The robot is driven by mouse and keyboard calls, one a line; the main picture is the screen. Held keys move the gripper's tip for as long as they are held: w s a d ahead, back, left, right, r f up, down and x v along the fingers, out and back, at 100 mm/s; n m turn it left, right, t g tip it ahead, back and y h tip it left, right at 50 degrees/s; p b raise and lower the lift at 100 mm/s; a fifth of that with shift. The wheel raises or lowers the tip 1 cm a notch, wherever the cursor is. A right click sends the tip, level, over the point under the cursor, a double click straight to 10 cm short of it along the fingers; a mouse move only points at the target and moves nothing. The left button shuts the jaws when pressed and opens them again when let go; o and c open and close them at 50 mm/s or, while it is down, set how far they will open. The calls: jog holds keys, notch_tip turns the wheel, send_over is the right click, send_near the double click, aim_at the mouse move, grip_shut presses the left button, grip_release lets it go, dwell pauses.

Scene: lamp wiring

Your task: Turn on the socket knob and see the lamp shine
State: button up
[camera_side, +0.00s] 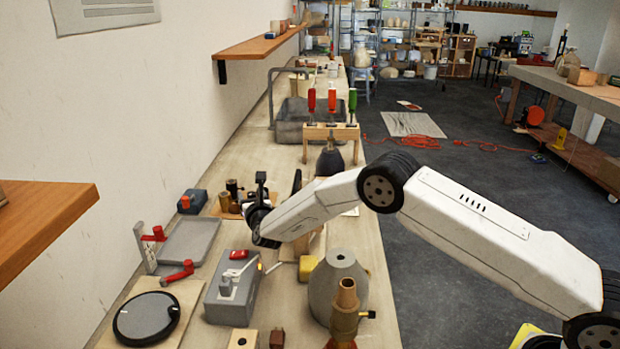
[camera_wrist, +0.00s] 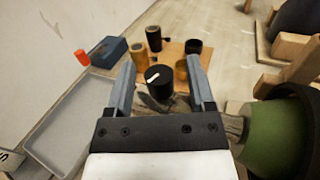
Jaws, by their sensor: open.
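In the wrist view, my gripper (camera_wrist: 160,62) is open, its two grey fingers apart. A black cylinder with a pale mark on top (camera_wrist: 158,84) shows between the fingers; I cannot tell whether they touch it or whether it is the socket knob. Brass and black cylinders stand just beyond on a wooden board (camera_wrist: 172,68). In the side view, my gripper (camera_side: 262,183) is over the bench beside these cylinders (camera_side: 232,188). A rounded green body (camera_wrist: 277,136) is at the right of the wrist view, partly cut off. I see no lamp shining.
In the side view, a grey box with a red switch (camera_side: 232,295), a round black disc (camera_side: 147,318) and a grey cone-shaped body (camera_side: 338,285) stand nearer the camera.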

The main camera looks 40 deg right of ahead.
grip_shut()
jog(key=shift+m+g+h, duration=0.4)
jog(key=shift+m+h, duration=0.3)
jog(key=shift+h, duration=0.3)
jog(key=shift+m+g+h, duration=0.4)
jog(key=shift+m+h, duration=0.1)
jog(key=shift+h, duration=0.1)
jog(key=shift+m+g+h, duration=0.5)
jog(key=shift+g+h, duration=0.1)
jog(key=shift+h, duration=0.2)
jog(key=shift+m+g+h, duration=1.3)
jog(key=shift+g, duration=0.1)
